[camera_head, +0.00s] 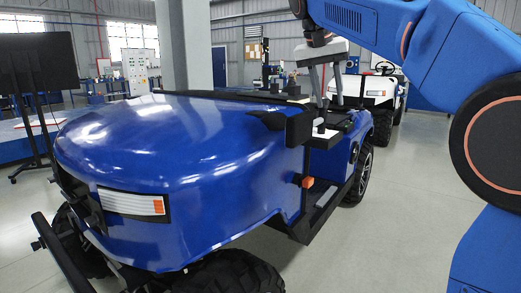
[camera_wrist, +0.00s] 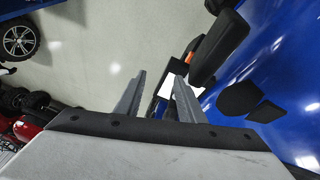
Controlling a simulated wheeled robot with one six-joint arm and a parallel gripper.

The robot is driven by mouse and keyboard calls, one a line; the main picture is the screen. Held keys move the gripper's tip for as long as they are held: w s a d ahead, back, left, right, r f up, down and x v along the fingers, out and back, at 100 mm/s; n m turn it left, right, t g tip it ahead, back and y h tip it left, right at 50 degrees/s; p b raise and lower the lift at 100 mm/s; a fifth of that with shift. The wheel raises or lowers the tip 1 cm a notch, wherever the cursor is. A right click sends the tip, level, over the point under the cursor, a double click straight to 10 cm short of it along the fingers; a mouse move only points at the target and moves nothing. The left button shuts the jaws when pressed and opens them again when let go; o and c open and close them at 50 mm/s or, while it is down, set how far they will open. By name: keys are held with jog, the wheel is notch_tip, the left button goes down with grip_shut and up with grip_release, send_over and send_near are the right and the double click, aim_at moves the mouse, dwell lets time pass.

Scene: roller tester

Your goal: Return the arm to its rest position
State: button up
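My gripper (camera_head: 330,100) hangs from my blue arm, fingers pointing down, over the side of a blue vehicle (camera_head: 185,150). Its two grey fingers stand apart with a visible gap. In the wrist view my gripper (camera_wrist: 160,82) shows both fingers spread, with nothing seen held between them. A flat white piece (camera_wrist: 167,86) shows past the fingertips; it seems to lie on the vehicle's black side part, below the gripper. The arm is stretched out from the right, over the vehicle. No rest position is marked in view.
The vehicle's black mirror-like part (camera_wrist: 218,45) is close to the fingers. A white vehicle (camera_head: 372,90) stands behind, a dark screen on a stand (camera_head: 38,70) at left, and a pillar (camera_head: 184,45) behind the hood. Grey floor (camera_head: 400,215) is clear between the blue vehicle and my arm.

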jog(key=s+d+f+n+y, duration=0.1)
jog(key=s+d+f, duration=0.2)
jog(key=s+f, duration=0.8)
jog(key=s+d+f+n+t+y, duration=0.1)
jog(key=s+d+f+n, duration=0.1)
jog(key=s+f, duration=0.9)
jog(key=s+d+f+n+t+y, duration=0.1)
jog(key=s+d+f, duration=0.3)
jog(key=s+f, duration=0.8)
notch_tip(320, 180, down, 4)
jog(key=shift+d+f+n, duration=0.15)
jog(key=shift+d+n, duration=0.1)
jog(key=shift+n, duration=0.05)
